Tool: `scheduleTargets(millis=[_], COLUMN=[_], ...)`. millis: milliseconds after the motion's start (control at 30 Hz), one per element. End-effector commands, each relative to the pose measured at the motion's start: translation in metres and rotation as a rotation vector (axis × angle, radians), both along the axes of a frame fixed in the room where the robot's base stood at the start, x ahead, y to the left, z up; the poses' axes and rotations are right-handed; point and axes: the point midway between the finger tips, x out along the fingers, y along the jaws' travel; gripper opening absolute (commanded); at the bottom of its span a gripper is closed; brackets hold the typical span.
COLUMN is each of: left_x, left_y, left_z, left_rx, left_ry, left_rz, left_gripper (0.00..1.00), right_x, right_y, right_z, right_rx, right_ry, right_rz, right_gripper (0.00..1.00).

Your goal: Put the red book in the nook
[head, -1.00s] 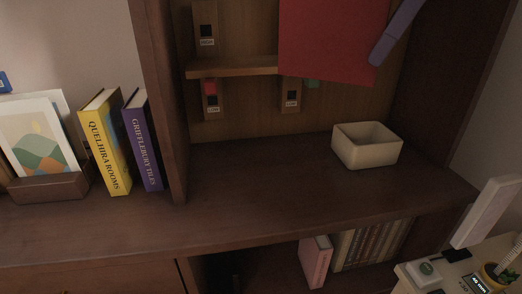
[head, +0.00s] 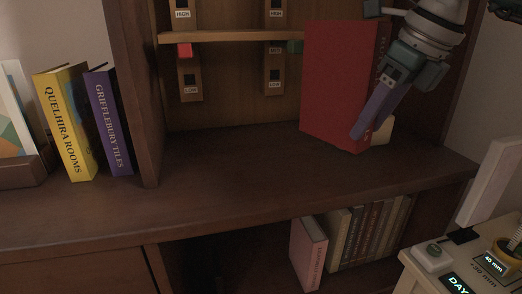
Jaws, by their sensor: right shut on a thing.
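The red book (head: 335,80) is upright and slightly tilted at the right of the nook (head: 230,165), in the head view. My right gripper (head: 374,115) is shut on the book, with one purple-grey finger across its right side. I cannot tell whether the book's lower edge touches the nook floor. The book hides most of a cream bowl (head: 384,131) behind it. My left gripper is not in view.
A small shelf (head: 220,37) on brackets with sliders crosses the nook's back. Yellow (head: 67,125) and purple (head: 108,122) books stand left of the divider (head: 134,90). A pink book (head: 308,254) and several others stand below. The nook's left floor is clear.

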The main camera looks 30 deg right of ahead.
Motion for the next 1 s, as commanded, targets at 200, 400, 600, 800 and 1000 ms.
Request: scheduleTargets(millis=[200, 400, 600, 800, 1000], left_x=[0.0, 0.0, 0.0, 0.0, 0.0], left_y=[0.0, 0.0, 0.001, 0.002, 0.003], left_z=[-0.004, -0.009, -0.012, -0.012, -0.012], left_rx=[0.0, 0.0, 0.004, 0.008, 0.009], left_ry=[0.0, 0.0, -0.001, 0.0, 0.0], left_rz=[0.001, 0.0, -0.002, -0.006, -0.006], left_gripper=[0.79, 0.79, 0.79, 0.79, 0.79], right_x=[0.001, 0.001, 0.001, 0.001, 0.0], right_y=[0.0, 0.001, 0.0, 0.0, 0.0], right_z=[-0.024, -0.047, -0.067, -0.067, -0.069], right_rx=[0.001, 0.002, 0.002, 0.001, 0.001], right_ry=[-0.005, -0.004, -0.005, -0.006, -0.001], right_rz=[-0.001, 0.001, 0.0, 0.001, 0.001], right_gripper=[0.0, 0.0, 0.0, 0.0, 0.65])
